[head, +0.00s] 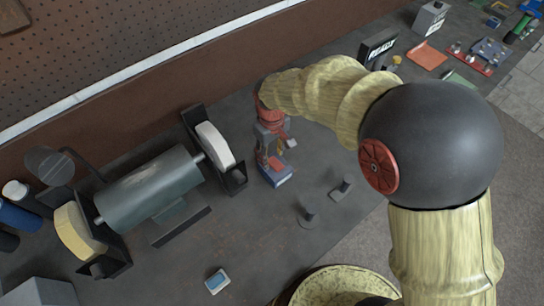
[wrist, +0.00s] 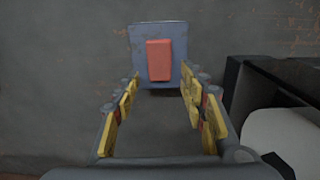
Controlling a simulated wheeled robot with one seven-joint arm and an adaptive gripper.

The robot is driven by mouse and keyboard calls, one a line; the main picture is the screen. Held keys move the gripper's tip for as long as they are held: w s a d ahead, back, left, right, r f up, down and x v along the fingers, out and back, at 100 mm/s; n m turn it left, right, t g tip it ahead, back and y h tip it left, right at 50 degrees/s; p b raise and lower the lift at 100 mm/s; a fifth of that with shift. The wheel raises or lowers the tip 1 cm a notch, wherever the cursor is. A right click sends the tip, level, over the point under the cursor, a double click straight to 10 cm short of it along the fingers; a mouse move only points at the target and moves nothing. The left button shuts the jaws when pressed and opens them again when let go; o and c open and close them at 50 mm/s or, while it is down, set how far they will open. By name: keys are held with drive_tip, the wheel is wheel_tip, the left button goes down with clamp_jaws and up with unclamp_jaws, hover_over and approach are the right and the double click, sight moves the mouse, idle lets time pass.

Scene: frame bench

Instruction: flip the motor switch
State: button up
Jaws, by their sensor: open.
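The motor switch (head: 279,179) is a blue box with a red rocker, on the bench to the right of the grinder. In the wrist view the switch's blue box (wrist: 140,37) is straight ahead, with its red rocker (wrist: 159,60) facing me near its middle. My gripper (head: 270,152) is right at the switch in the head view and partly hides it. In the wrist view my gripper (wrist: 160,80) is open, with yellow-padded fingers left and right of the box's near edge and nothing between the pads. I cannot tell whether a finger touches the box.
A bench grinder with a grey-green motor (head: 150,187) and a white wheel (head: 215,146) stands close on the left. The white wheel also shows at right in the wrist view (wrist: 283,140). Dark knobs (head: 310,216) and a small blue-and-white item (head: 217,281) lie nearer the bench edge.

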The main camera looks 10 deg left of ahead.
drive_tip(key=shift+f, duration=0.7)
drive_tip(key=c, duration=0.3)
drive_tip(key=c, duration=0.7)
clamp_jaws()
